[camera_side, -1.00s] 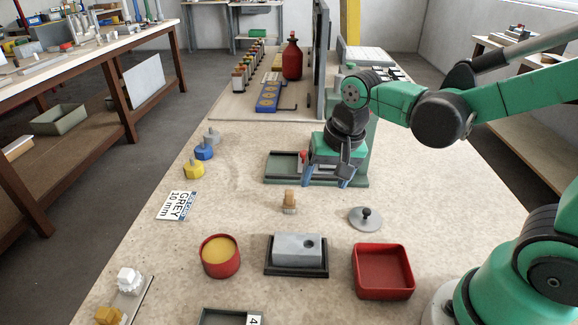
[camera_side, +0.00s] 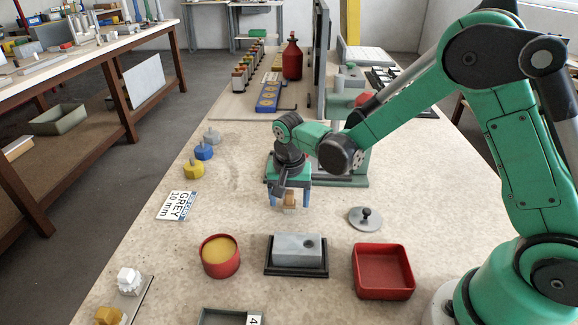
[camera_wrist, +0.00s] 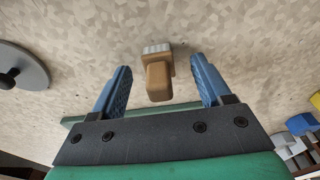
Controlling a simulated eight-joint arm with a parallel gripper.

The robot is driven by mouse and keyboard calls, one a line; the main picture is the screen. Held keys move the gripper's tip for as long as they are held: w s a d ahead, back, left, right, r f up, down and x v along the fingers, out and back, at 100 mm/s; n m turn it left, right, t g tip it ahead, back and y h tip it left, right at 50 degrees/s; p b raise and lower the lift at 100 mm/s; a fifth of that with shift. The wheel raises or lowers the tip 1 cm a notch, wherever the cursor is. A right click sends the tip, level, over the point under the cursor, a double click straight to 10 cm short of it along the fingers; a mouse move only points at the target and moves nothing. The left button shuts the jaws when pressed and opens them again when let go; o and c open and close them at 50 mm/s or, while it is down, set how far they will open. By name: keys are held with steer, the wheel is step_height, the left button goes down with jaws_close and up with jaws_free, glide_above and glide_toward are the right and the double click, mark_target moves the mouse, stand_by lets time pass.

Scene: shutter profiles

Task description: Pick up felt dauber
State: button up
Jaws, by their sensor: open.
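The felt dauber (camera_side: 290,201) has a tan wooden handle and a pale ribbed felt end, and it is on the speckled tabletop. In the wrist view the dauber (camera_wrist: 158,75) shows between and a little beyond the fingertips. My gripper (camera_side: 289,203) is open, with its two blue fingers pointing down on either side of the dauber in the side view. In the wrist view my gripper (camera_wrist: 161,72) shows clear gaps between each finger and the handle. No contact is visible.
A grey block on a black tray (camera_side: 297,271), a round red pot with yellow contents (camera_side: 220,270), a red square tray (camera_side: 383,290) and a grey knobbed disc (camera_side: 366,219) stand nearby.

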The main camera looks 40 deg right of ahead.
mark_target(289, 191)
steer(key=shift+f, duration=0.2)
jaws_close()
steer(key=shift+r, duration=0.1)
step_height(289, 191, up, 20)
stand_by(0.7)
